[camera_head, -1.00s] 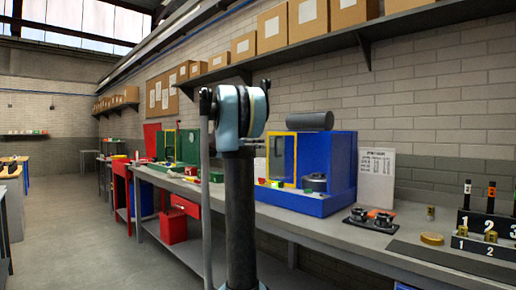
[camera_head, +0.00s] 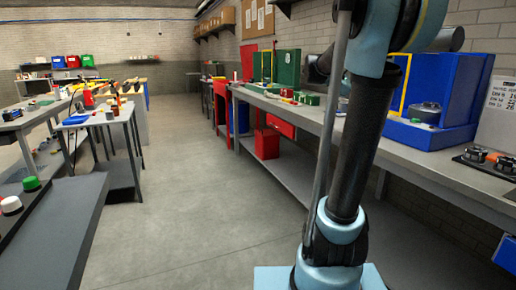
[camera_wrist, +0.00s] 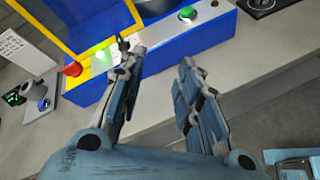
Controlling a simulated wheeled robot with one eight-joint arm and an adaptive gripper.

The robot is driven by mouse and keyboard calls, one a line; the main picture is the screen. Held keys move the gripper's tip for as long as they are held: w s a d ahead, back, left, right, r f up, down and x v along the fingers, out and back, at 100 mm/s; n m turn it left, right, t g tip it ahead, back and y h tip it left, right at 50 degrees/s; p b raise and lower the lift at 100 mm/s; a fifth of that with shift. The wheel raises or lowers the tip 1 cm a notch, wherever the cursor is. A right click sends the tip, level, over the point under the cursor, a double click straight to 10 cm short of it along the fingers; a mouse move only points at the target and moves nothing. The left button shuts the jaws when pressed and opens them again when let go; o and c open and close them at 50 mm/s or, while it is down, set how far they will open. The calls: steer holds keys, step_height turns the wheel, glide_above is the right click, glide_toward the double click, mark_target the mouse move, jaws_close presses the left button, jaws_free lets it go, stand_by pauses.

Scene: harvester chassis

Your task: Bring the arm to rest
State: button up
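My gripper (camera_wrist: 165,75) shows in the wrist view with its two fingers spread apart and nothing between them. It hangs over the front edge of the long grey workbench (camera_wrist: 165,115), close to the blue machine (camera_wrist: 190,45) with the yellow frame. My arm stands upright in the head view, right of centre, and hides part of the bench. The gripper itself is not seen in the head view. The blue machine also shows in the head view (camera_head: 460,100), behind my arm.
A clear grey floor aisle (camera_head: 190,200) lies left of my arm. Tables with small parts (camera_head: 120,115) line its left side. A red bin (camera_head: 267,143) sits on the shelf under the bench, and green machines (camera_head: 288,68) stand farther along it.

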steer(key=s+a+f+m+y, duration=0.6)
steer(key=s+a+f, duration=0.5)
steer(key=s+f, duration=0.4)
steer(key=s+a+f+m+y, duration=0.6)
steer(key=s+a+f, duration=0.6)
steer(key=f, duration=0.6)
steer(key=s+m, duration=0.1)
steer(key=s, duration=0.1)
steer(key=shift+s+a+m+g, duration=0.15)
steer(key=shift+s+m+g, duration=0.15)
steer(key=shift+s+m, duration=0.1)
steer(key=shift+w+f, duration=0.15)
steer(key=shift+w, duration=0.35)
